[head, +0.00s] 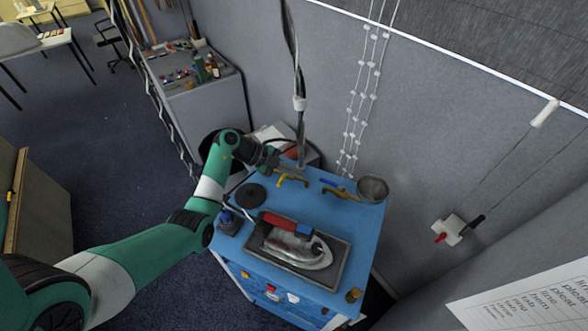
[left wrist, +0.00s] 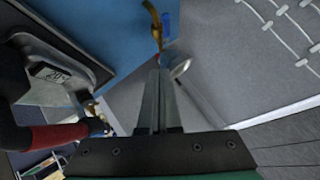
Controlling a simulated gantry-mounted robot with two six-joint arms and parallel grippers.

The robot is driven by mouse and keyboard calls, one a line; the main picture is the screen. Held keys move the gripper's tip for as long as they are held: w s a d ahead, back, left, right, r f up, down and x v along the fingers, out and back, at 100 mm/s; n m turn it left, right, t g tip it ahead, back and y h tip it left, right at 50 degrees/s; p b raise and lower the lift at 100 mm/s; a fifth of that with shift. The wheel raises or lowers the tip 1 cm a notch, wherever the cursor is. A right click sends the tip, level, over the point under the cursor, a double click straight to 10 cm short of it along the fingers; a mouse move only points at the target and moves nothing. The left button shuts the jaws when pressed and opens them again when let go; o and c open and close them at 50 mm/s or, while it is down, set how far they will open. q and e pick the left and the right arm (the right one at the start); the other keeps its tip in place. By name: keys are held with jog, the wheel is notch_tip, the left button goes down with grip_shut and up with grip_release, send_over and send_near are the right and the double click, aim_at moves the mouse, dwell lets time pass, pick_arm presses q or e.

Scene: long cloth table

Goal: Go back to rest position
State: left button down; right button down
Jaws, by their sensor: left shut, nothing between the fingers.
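My left arm comes in from the left in the head view. Its gripper (head: 288,165) is above the back left part of the blue workbench top (head: 341,214). The left wrist view shows its two fingers (left wrist: 160,68) closed together with nothing between them. An iron (head: 295,246) with a red and blue handle rests on a dark tray (head: 338,277) on the bench. The iron also shows at the left of the wrist view (left wrist: 45,92), apart from the fingers. My right gripper is in neither view.
Brass taps with yellow and blue handles (head: 342,192) and a metal bowl (head: 372,188) stand along the bench's back edge. A dark round disc (head: 250,195) lies at its left. A cable hangs behind, and a grey wall (head: 430,130) closes the right side.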

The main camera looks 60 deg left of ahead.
pick_arm(q)
jog(key=shift+s+a+r, duration=0.1)
jog(key=shift+s+r, duration=0.05)
jog(key=shift+s, duration=0.1)
